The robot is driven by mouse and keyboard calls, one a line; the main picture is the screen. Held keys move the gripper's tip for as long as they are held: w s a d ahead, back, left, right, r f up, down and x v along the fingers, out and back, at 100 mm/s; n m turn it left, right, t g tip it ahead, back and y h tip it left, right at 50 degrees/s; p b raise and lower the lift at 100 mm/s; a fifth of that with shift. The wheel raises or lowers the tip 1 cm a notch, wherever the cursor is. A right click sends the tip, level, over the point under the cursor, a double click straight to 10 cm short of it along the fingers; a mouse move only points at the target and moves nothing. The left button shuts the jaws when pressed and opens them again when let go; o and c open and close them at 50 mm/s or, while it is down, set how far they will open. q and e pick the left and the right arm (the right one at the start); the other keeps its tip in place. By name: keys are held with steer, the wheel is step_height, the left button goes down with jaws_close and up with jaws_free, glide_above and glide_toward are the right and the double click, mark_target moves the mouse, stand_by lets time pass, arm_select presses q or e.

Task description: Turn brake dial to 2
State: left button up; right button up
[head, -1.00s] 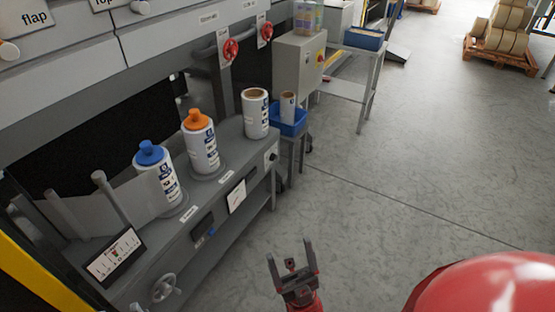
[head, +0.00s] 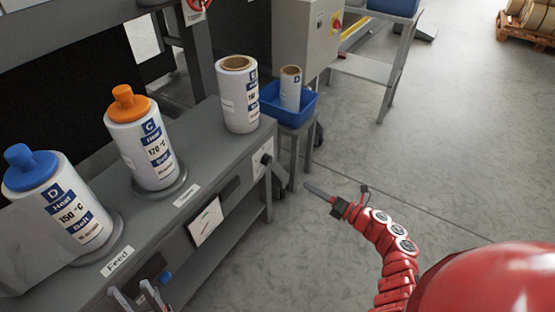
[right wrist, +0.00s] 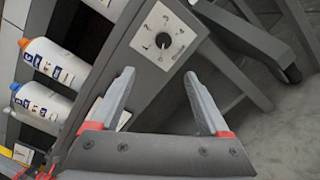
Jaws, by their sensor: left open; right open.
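The brake dial (right wrist: 163,41) is a dark round knob on a white plate with printed marks, in the right wrist view. My right gripper (head: 301,185) is open and empty just right of that face. In the right wrist view its two fingers (right wrist: 158,98) spread below the dial, apart from it. My left gripper (head: 136,296) is open at the bottom edge of the head view, in front of the bench.
The bench (head: 222,171) carries a roll with an orange knob (head: 140,140), a roll with a blue knob (head: 62,205) and a bare roll (head: 238,95). A blue bin (head: 290,105) stands on a small stand behind the dial's end.

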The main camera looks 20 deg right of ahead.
steer(key=b, duration=0.3)
glide_toward(270, 162)
steer(key=x, duration=0.8)
steer(key=shift+w+a, duration=0.2)
jaws_close()
